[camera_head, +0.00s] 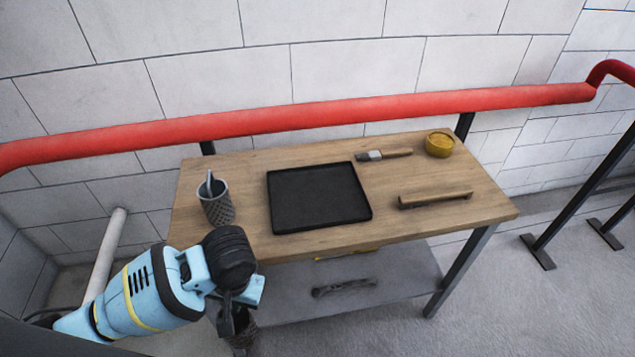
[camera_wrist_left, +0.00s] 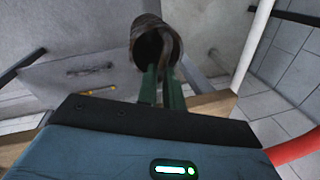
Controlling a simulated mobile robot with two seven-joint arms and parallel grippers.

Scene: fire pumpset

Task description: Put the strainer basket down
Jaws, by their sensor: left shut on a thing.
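The strainer basket (camera_head: 243,337) is a dark, brownish, mesh-like cylinder low in the head view, in front of the bench's left end. My left gripper (camera_head: 228,318) is shut on it and holds it off the bench, below the level of the bench top. In the left wrist view the basket (camera_wrist_left: 152,30) shows its dark open end towards the camera, with the green fingers (camera_wrist_left: 163,88) of the gripper at its rim. Part of the basket is hidden by the gripper in the head view. My right gripper is not in view.
The wooden bench (camera_head: 290,243) carries a black tray (camera_head: 318,197), a grey mesh cup (camera_head: 216,206) with a tool, a flat brush (camera_head: 385,154), a wooden-handled brush (camera_head: 435,198) and a yellow bowl (camera_head: 440,144). The tray looks empty. A wrench-like tool (camera_head: 345,287) lies on the lower shelf (camera_head: 400,284). A red pipe (camera_head: 330,112) runs behind.

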